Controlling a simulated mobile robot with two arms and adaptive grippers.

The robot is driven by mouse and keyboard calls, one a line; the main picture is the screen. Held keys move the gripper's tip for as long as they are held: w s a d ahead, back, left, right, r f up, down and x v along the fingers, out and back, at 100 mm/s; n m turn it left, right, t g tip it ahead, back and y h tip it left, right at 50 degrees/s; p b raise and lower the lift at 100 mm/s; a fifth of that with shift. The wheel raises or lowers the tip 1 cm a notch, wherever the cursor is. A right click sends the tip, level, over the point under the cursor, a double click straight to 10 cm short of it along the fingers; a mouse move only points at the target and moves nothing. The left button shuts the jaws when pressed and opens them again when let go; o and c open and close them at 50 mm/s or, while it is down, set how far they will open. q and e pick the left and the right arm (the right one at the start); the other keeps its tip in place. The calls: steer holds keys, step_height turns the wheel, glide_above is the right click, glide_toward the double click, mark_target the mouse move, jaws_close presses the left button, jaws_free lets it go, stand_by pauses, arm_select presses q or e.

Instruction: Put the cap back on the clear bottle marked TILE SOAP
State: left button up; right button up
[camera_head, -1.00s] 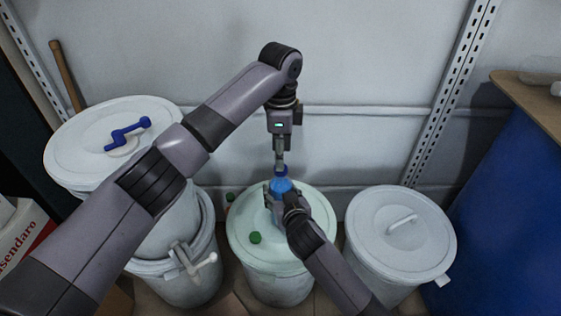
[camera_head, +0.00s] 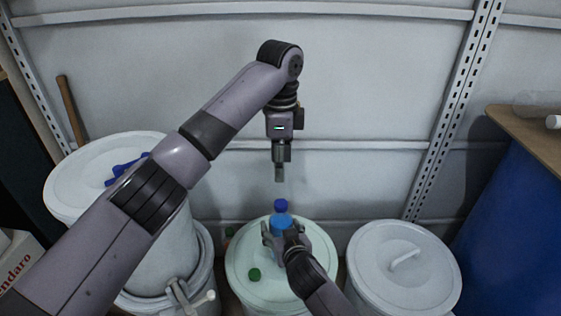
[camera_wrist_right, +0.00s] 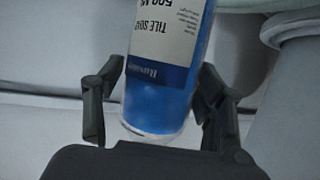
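The clear bottle (camera_head: 281,224) with blue liquid stands above the middle drum's pale lid in the head view. In the right wrist view the bottle (camera_wrist_right: 160,75) shows its TILE SOAP label upside down. A dark blue cap (camera_head: 281,205) sits at the top of the bottle; I cannot tell how tightly. My right gripper (camera_head: 282,238) has its fingers on either side of the bottle's lower part and appears shut on it. My left gripper (camera_head: 280,174) hangs above the cap, apart from it and empty. Its fingers show edge-on, so their opening is unclear.
A green cap (camera_head: 255,274) lies on the middle drum's lid (camera_head: 240,262). A white drum (camera_head: 404,268) with a handle stands right, and stacked drums (camera_head: 85,182) stand left. A blue drum (camera_head: 510,225) under a wooden board is far right. The wall is close behind.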

steer(key=shift+o, duration=1.1)
steer(key=shift+s, duration=0.15)
steer(key=v, duration=1.1)
steer(key=shift+s+d+r, duration=0.15)
steer(key=shift+s+d, duration=0.05)
steer(key=shift+s, duration=0.1)
